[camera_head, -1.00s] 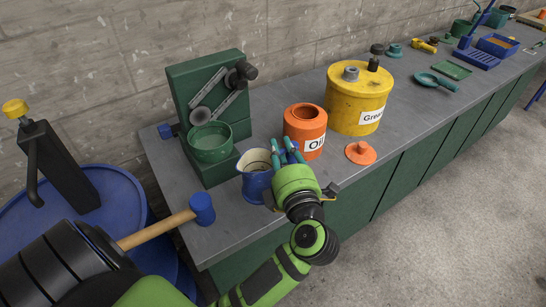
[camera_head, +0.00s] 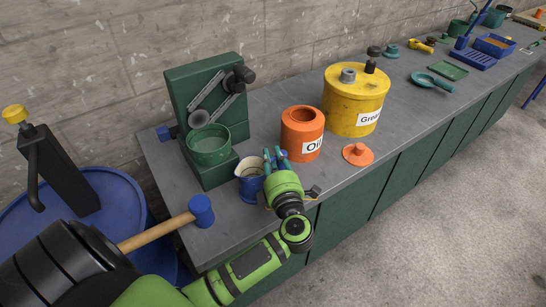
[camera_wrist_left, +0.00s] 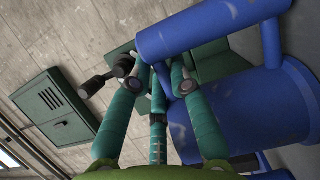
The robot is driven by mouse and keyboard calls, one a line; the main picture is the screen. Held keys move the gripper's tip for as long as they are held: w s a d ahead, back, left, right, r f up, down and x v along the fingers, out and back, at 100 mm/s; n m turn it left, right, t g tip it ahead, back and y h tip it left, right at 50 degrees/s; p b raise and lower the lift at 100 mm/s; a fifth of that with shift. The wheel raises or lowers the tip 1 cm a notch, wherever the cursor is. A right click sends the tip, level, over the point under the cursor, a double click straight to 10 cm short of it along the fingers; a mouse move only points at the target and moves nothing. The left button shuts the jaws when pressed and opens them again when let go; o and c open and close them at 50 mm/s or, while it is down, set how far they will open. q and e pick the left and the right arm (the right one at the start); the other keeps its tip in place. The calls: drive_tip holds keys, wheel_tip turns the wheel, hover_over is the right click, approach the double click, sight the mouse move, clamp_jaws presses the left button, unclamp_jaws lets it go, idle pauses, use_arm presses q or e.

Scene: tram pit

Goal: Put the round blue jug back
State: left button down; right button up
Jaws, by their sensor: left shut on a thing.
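The round blue jug (camera_head: 248,187) has a pale, worn rim and stands out at the bench front, just right of the green pot. It looks slightly tilted. My left gripper (camera_head: 274,158), with teal fingers, is at the jug's right side, shut on its handle. In the left wrist view the jug's blue body (camera_wrist_left: 265,110) fills the right side, and its handle (camera_wrist_left: 205,28) passes close by the fingers (camera_wrist_left: 160,75). I cannot tell whether the jug's base touches the bench. My right gripper is not in view.
A green pot (camera_head: 209,146) on a green stand is left of the jug. An orange oil can (camera_head: 302,133), orange lid (camera_head: 357,154) and yellow grease can (camera_head: 355,104) are right. A blue mallet (camera_head: 201,211) lies at the front left.

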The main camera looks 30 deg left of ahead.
use_arm(q)
drive_tip(key=shift+f, duration=0.1)
drive_tip(key=c, duration=1.1)
unclamp_jaws()
drive_tip(key=shift+c, duration=0.2)
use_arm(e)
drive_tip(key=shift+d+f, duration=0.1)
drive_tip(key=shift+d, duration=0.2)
use_arm(q)
drive_tip(key=b+v, duration=0.2)
drive_tip(key=v, duration=1)
drive_tip(key=shift+b, duration=0.4)
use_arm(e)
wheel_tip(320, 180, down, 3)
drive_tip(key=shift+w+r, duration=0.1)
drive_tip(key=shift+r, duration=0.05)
